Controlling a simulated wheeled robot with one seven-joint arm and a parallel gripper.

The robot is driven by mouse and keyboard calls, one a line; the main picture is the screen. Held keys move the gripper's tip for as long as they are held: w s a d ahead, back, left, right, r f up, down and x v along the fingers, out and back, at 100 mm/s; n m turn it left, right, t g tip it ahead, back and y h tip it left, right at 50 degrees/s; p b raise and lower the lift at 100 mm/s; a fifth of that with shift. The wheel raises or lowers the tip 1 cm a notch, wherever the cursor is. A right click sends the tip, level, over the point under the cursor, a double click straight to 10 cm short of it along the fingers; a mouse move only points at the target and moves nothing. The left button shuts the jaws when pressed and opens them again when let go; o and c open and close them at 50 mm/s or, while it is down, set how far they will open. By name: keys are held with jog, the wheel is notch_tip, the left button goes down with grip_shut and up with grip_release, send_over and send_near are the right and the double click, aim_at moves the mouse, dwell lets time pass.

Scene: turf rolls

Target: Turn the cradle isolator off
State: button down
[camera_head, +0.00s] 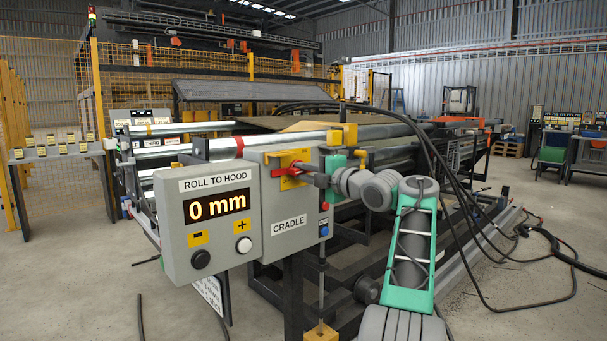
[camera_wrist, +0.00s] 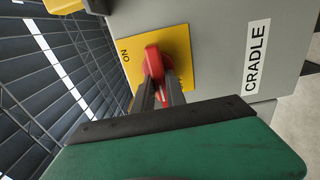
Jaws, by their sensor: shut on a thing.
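The cradle isolator is a red handle (camera_wrist: 154,62) on a yellow plate (camera_wrist: 130,48), on the grey box labelled CRADLE (camera_head: 288,225). In the wrist view the plate reads ON at its left; the lettering at its lower right is mostly hidden. My gripper (camera_wrist: 165,88) is shut on the red handle, with a dark finger on each side of it. In the head view my gripper (camera_head: 306,172) reaches the yellow plate (camera_head: 288,168) from the right and hides part of the handle. The handle's exact setting is hard to tell.
Left of the isolator is a grey panel (camera_head: 212,262) labelled ROLL TO HOOD, showing 0 mm, with a black knob (camera_head: 201,259) and a white knob (camera_head: 244,245). Metal rollers (camera_head: 168,147) run behind. Black cables (camera_head: 480,240) hang and lie at the right.

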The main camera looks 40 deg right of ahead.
jog(key=c, duration=1.4)
grip_release()
jog(key=shift+o, duration=0.2)
jog(key=s, duration=0.8)
jog(key=shift+w+d, duration=0.1)
